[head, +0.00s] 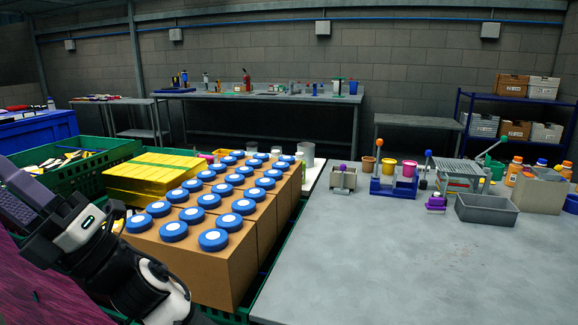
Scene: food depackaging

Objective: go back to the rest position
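My arm comes in at the lower left of the head view, black with white parts. Its end, my gripper (18,200), is at the left edge, beside the green crate (92,176). Dark purple parts show there, but the fingertips cannot be made out. I cannot tell whether it is open or shut, or whether it holds anything. No rest position is marked in view.
Brown boxes (190,262) with blue round lids and a yellow stack (150,176) stand close right of my arm. A grey table (410,265) at right has a clear front; a grey bin (487,209) and small tools stand farther back. A blue container (38,130) is at left.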

